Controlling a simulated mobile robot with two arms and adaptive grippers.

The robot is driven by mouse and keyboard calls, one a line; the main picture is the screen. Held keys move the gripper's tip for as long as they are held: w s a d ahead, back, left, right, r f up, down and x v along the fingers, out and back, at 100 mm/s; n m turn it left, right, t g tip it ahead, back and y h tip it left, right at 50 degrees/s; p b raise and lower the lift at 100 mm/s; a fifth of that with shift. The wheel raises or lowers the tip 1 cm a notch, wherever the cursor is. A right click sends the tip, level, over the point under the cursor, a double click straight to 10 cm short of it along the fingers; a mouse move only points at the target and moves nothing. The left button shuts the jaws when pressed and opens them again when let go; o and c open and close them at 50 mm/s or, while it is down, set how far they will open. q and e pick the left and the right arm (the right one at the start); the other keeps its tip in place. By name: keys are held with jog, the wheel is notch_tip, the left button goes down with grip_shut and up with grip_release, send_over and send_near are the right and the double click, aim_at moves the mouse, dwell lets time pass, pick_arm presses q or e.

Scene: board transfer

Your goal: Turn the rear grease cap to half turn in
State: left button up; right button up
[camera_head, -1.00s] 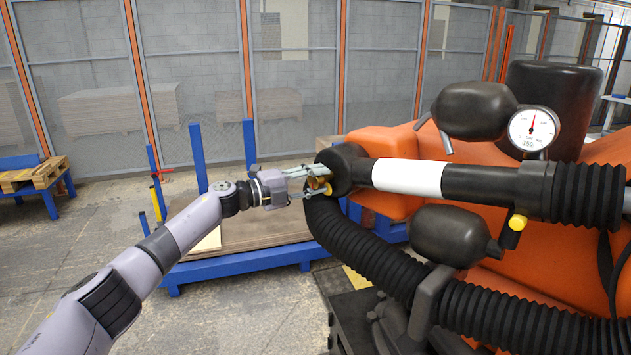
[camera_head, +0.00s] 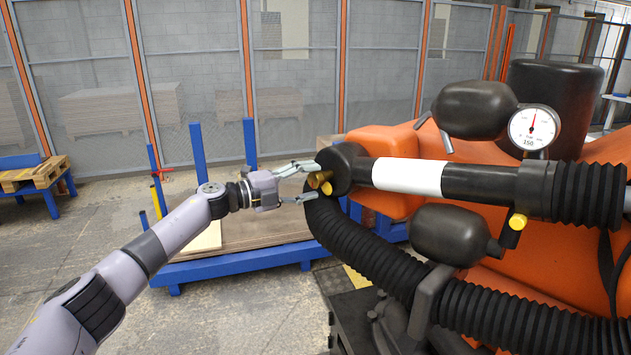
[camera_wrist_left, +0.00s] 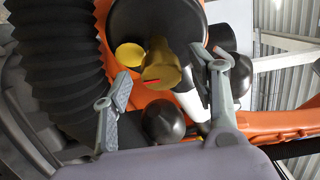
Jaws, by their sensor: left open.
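Two gold-yellow caps sit side by side on the end face of the black cylinder (camera_head: 341,168). In the wrist view the nearer cap (camera_wrist_left: 160,70) is a knob with a red mark along its bar. The other cap (camera_wrist_left: 130,54) shows a round, flat face. They also show in the head view as an upper cap (camera_head: 315,180) and a lower one (camera_head: 327,188). I cannot tell which is the rear cap. My left gripper (camera_head: 309,181) is open and empty, its fingertips spread left of the caps. My right gripper is out of view.
Black ribbed hoses (camera_head: 370,255) run below and right of the cylinder on the orange machine (camera_head: 400,205). A pressure gauge (camera_head: 533,128) stands at the upper right. A blue rack (camera_head: 235,268) with flat boards is behind my left arm.

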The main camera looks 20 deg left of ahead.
pick_arm(q)
jog(key=v, duration=0.9)
jog(key=shift+s+a, duration=0.25)
jog(key=shift+s, duration=0.05)
